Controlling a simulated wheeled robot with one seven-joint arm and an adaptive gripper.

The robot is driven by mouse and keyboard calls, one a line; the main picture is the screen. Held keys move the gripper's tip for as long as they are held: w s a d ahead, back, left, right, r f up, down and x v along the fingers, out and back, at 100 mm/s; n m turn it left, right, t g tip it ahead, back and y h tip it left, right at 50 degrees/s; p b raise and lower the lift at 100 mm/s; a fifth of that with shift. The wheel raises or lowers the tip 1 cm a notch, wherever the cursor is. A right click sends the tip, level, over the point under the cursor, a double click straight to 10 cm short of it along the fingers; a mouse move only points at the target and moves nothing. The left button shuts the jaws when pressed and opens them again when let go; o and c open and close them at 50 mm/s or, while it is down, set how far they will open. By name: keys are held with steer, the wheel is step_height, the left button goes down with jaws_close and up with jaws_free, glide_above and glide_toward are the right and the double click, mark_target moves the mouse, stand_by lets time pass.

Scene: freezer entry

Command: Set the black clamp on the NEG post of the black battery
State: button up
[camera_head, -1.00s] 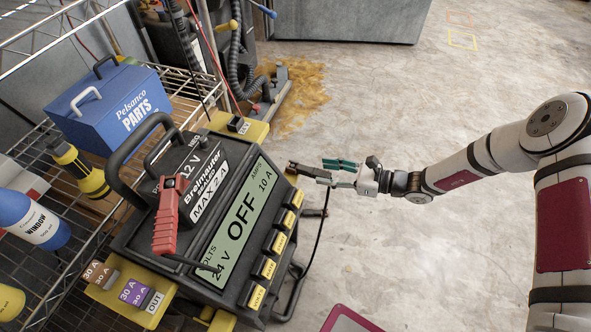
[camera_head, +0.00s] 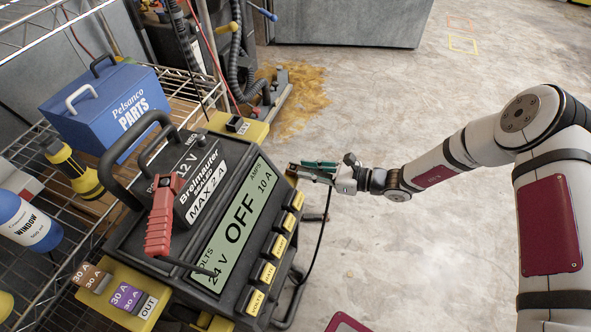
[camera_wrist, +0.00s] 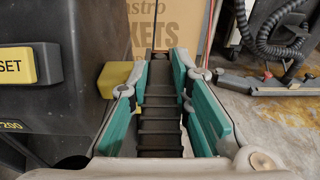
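The black battery (camera_head: 178,158), marked 12 V with a carry handle, sits on top of the charger (camera_head: 240,222) in the head view. My gripper (camera_head: 318,168) is shut on the black clamp (camera_head: 296,172), to the right of the charger and apart from the battery. In the wrist view the clamp's ribbed dark handle (camera_wrist: 160,115) lies between the teal fingers. A black cable hangs from the clamp.
A red clamp (camera_head: 160,222) stands near the battery's front left; its contact is unclear. Yellow blocks (camera_head: 238,126) and the battery's handle stick up. A blue parts box (camera_head: 105,105) is behind on the wire shelf. Floor to the right is open.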

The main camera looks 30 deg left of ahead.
mark_target(309, 171)
jaws_close()
step_height(309, 171, up, 14)
steer(key=p, duration=0.6)
steer(key=shift+p, duration=0.35)
stand_by(0.5)
